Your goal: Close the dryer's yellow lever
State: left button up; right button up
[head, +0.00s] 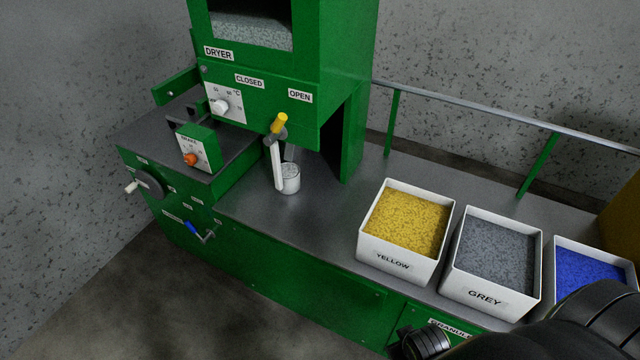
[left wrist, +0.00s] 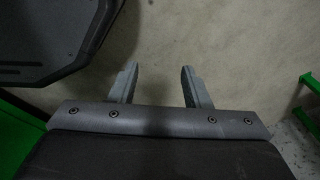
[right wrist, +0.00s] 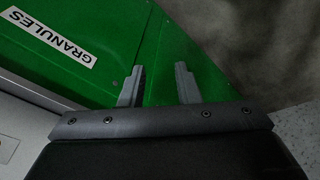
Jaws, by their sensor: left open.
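The green dryer (head: 345,60) stands at the top centre of the head view. Its yellow lever (head: 279,122) is on the front, below the CLOSED (head: 249,81) and OPEN (head: 299,95) labels, with its yellow end nearer OPEN. A clear cup (head: 290,181) of pale contents stands on the bench under the outlet. My left gripper (left wrist: 158,75) is open and empty over bare floor in the left wrist view. My right gripper (right wrist: 160,75) is open and empty by a green panel in the right wrist view. Neither gripper is near the lever.
White bins of yellow (head: 392,262), grey (head: 490,295) and blue (head: 592,275) granules stand on the bench at right. My right arm covers part of the blue bin. A rail (head: 500,110) runs behind.

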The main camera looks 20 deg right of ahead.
aim_at(282, 125)
jog(key=w+a+r+t+y, duration=0.1)
jog(key=w+a+r+t, duration=0.3)
jog(key=w+r, duration=0.7)
jog(key=w+a+r+m+t+y+p, duration=0.15)
jog(key=w+r+t, duration=0.55)
jog(key=r, duration=0.8)
jog(key=w+a+r+n+t+y, duration=0.15)
jog(key=w+a+r+t, duration=0.25)
jog(key=w+r, duration=0.8)
pick_arm(q)
jog(key=r, duration=0.1)
jog(key=r+p, duration=0.2)
jog(key=r, duration=0.1)
jog(key=shift+s+d, duration=0.2)
jog(key=shift+d, duration=0.15)
pick_arm(e)
jog(key=shift+m, duration=0.5)
jog(key=w, duration=0.5)
jog(key=w+a+r, duration=0.1)
jog(key=w, duration=0.3)
jog(key=w+a, duration=0.1)
jog(key=w, duration=0.4)
jog(key=shift+w+r, duration=0.15)
jog(key=shift+w, duration=0.2)
jog(key=shift+c, duration=0.2)
jog(key=shift+a, duration=0.1)
grip_shut()
